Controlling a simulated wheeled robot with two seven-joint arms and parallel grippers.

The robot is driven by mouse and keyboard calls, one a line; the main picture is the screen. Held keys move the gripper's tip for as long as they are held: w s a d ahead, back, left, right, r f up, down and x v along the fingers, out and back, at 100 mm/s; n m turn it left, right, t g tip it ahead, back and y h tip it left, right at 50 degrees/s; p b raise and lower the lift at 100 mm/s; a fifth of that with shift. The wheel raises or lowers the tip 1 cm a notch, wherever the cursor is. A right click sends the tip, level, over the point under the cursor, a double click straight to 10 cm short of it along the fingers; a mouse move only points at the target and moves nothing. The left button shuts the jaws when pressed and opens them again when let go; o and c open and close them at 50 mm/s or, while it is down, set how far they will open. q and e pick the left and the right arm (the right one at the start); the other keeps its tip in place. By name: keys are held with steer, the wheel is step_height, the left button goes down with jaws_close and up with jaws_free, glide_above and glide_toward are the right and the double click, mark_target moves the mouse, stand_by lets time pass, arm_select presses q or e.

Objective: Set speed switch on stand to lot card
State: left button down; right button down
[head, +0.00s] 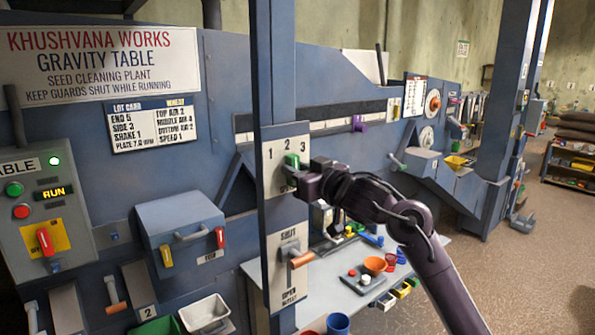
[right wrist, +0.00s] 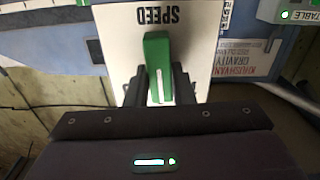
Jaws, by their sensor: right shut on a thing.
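The speed switch is a green knob (head: 292,160) on a pale plate (head: 271,178) marked 1, 2, 3, fixed to the blue stand (head: 273,85). It stands about upright, below the 2 as far as I can see. My right gripper (head: 291,169) is shut on the knob. In the right wrist view, the knob (right wrist: 158,50) sits between the fingers of my right gripper (right wrist: 158,80), under the upside-down word SPEED. The lot card (head: 152,124) on the left panel is headed WHEAT and reads SPEED 1. My left gripper is not in view.
Below the switch, a SHUT/OPEN lever (head: 302,260) with an orange grip juts from the same stand. A control box (head: 40,215) with a lit RUN sign is at far left. A bench (head: 325,290) with bowls stands behind, right of the stand.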

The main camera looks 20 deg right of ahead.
steer(key=shift+s+a+f+n+b, duration=0.1)
steer(key=shift+n+b, duration=0.6)
steer(key=shift+n, duration=1.35)
steer(key=shift+a+n+b, duration=0.1)
steer(key=shift+n+b, duration=0.6)
steer(key=shift+n, duration=1.35)
steer(key=c, duration=1.2)
jaws_free()
steer(key=shift+c, duration=0.2)
